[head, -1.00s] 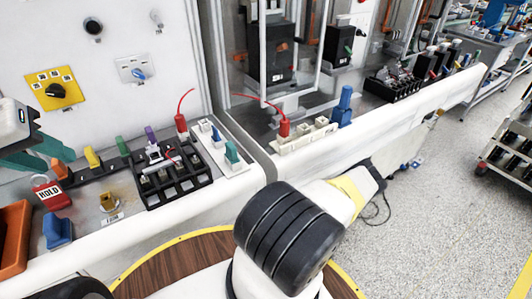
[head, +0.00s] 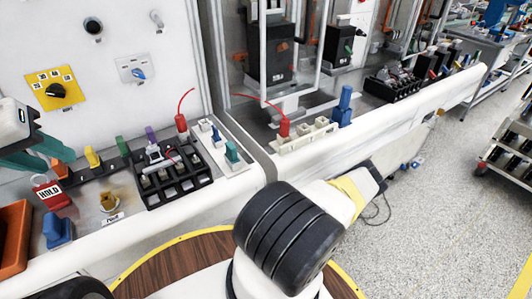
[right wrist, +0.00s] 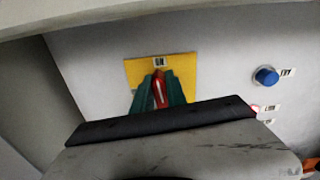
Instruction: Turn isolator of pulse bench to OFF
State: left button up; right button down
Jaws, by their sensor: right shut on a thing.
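In the right wrist view, a red handle (right wrist: 160,90) with a pale line stands in front of a yellow plate (right wrist: 183,68) on a white panel. My right gripper (right wrist: 160,92) is shut on this handle, with its green fingers on both sides of it. The handle looks about upright in the picture. A small label sits above it, too small to read.
A blue knob (right wrist: 266,76) is right of the yellow plate.

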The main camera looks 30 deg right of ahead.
jog(key=n, duration=0.4)
jog(key=shift+s+a+f, duration=0.1)
jog(key=shift+a+f, duration=0.05)
jog(key=shift+a, duration=0.25)
jog(key=shift+a+f+n, duration=0.2)
jog(key=shift+f+n, duration=0.15)
jog(key=shift+n, duration=1.7)
jog(key=shift+a+f+n, duration=0.2)
jog(key=shift+f+n, duration=0.1)
jog(key=shift+n, duration=1.8)
jog(key=shift+a+f+n, duration=0.2)
jog(key=shift+f+n, duration=0.15)
jog(key=shift+n, duration=1.7)
jog(key=shift+s, duration=0.1)
jog(key=c, duration=1.3)
grip_release()
jog(key=shift+c, duration=0.2)
